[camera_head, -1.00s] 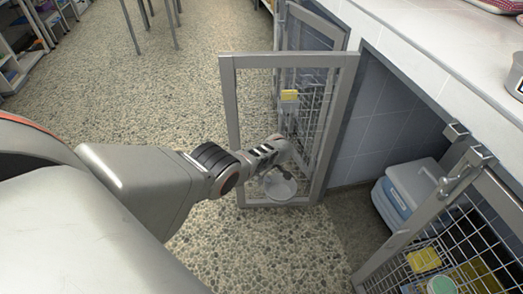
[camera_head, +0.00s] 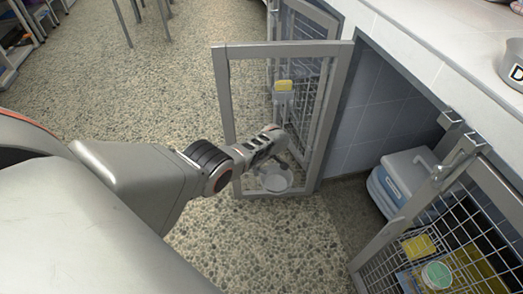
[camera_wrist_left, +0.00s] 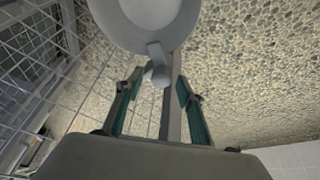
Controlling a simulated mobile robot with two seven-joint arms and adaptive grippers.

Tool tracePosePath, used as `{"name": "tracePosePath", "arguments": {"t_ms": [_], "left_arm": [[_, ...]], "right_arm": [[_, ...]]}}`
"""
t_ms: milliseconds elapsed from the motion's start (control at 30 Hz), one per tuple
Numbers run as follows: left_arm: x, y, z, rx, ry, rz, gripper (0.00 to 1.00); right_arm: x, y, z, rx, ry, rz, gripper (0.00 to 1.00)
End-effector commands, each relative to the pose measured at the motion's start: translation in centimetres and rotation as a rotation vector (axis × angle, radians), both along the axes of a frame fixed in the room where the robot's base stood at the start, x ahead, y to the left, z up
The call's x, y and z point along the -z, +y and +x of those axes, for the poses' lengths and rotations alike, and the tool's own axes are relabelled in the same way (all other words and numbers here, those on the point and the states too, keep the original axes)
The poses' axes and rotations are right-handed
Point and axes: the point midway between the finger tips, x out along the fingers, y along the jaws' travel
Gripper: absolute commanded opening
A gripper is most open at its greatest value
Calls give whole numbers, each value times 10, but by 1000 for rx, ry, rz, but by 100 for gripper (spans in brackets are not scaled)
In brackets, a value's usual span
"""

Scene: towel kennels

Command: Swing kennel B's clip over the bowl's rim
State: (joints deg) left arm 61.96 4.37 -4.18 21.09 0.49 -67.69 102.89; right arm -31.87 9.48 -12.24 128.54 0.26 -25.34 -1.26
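A pale round bowl (camera_head: 273,178) sits low at the open kennel door, close to my left gripper; it also fills the top of the left wrist view (camera_wrist_left: 150,14). A grey clip with a rounded knob (camera_wrist_left: 157,70) shows just below the bowl's rim in the left wrist view; I cannot tell whether it touches the rim. My left gripper (camera_wrist_left: 157,88) is open, its teal-padded fingers apart on either side of the clip. In the head view its fingertips are mostly hidden behind my wrist. My right gripper is not in view.
The open door's metal frame (camera_head: 335,120) stands around my left wrist's area. A yellow tag (camera_head: 284,85) hangs on the mesh behind. A blue-and-white box (camera_head: 402,178) is under the counter (camera_head: 410,30). Another mesh door (camera_head: 365,268) is at lower right.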

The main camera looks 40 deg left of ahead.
Motion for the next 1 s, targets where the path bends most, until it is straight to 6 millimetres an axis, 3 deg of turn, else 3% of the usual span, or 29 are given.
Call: {"name": "tracePosePath", "arguments": {"t_ms": [400, 1000], "left_arm": [[-23, -7, -6, -1, -2, 0, 38], [-94, -37, -14, -2, -3, -4, 38]], "right_arm": [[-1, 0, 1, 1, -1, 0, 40], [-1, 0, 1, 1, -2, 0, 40]]}}
